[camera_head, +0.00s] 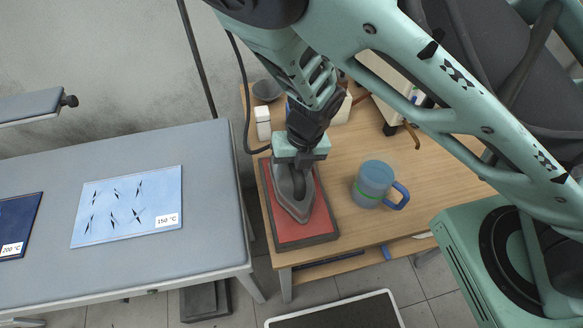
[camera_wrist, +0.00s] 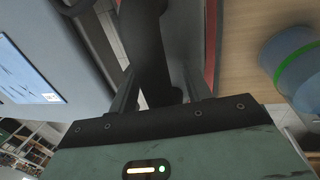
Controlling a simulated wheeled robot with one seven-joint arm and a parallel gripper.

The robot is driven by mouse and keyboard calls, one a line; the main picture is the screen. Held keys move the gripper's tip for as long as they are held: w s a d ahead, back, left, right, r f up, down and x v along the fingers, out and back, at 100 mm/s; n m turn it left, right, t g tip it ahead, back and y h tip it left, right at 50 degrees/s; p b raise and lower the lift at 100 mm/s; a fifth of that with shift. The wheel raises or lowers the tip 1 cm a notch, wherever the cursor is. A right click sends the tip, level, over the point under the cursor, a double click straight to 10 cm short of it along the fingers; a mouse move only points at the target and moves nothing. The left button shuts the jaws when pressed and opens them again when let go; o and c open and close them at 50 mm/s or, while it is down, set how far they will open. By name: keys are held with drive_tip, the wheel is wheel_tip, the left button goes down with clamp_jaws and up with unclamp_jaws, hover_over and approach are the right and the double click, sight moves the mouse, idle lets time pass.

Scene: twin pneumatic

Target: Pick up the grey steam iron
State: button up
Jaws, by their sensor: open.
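The grey steam iron (camera_head: 293,203) rests on a red pad (camera_head: 300,234) with a dark border, on the wooden table. Its tip points toward the table's front edge. My gripper (camera_head: 299,160) is right over the rear of the iron, pointing down, and hides part of it. In the wrist view my gripper (camera_wrist: 160,88) has its two fingers apart, with the iron's dark handle (camera_wrist: 145,45) between them. I cannot tell whether either finger touches the handle.
A blue mug (camera_head: 372,181) with a green band stands right of the pad. A white box (camera_head: 263,124) and a dark bowl (camera_head: 267,90) stand behind. A black cord runs at the table's left edge.

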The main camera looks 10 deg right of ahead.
clamp_jaws()
drive_tip(key=shift+w+r, duration=0.1)
idle(1.3)
